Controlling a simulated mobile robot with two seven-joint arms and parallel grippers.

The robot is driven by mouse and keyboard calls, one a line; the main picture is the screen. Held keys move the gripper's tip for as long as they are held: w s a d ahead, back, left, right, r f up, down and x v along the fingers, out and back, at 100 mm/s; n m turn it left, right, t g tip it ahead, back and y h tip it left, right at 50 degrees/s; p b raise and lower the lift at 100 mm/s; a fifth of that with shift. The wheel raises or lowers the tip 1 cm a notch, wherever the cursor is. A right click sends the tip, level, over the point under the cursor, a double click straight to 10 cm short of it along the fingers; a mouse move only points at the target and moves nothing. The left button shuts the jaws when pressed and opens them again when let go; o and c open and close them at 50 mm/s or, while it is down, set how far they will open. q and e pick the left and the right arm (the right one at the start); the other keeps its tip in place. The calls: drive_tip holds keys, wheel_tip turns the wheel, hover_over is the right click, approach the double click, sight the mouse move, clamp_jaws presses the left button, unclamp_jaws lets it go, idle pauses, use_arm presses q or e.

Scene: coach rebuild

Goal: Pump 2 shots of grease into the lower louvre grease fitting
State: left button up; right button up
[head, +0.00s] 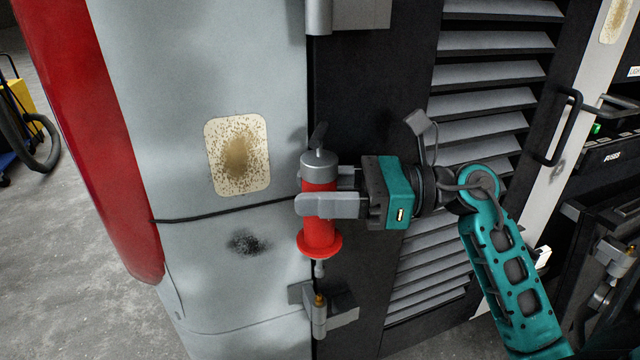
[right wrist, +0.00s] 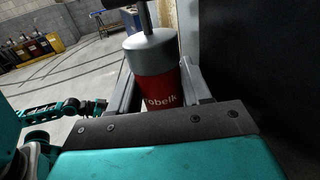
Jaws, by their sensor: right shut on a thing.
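My right gripper (head: 333,196) is shut around the body of the red grease gun (head: 318,232), which is upright with a grey cap and a dark lever on top. In the right wrist view the red and grey gun (right wrist: 155,75) sits between the two fingers. Its nozzle points down, just above the lower louvre grease fitting (head: 319,299), a small brass nipple on the lower hinge. A small gap seems to show between nozzle tip and fitting.
The louvred door (head: 492,75) with its black handle (head: 567,128) stands to the right. The grey coach panel (head: 200,60) with a rusty patch (head: 238,157) is close on the left. An upper hinge (head: 345,15) is above. Open floor (head: 70,240) lies at far left.

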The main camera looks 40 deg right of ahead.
wheel_tip(320, 180, down, 2)
drive_tip(key=shift+f+b, duration=0.15)
drive_tip(key=shift+b, duration=0.45)
drive_tip(key=shift+f+b, duration=0.65)
drive_tip(key=shift+b, duration=0.05)
drive_tip(key=shift+f+b, duration=0.3)
drive_tip(key=shift+b, duration=0.05)
drive_tip(key=shift+f+b, duration=0.1)
drive_tip(key=shift+b, duration=0.2)
idle(0.4)
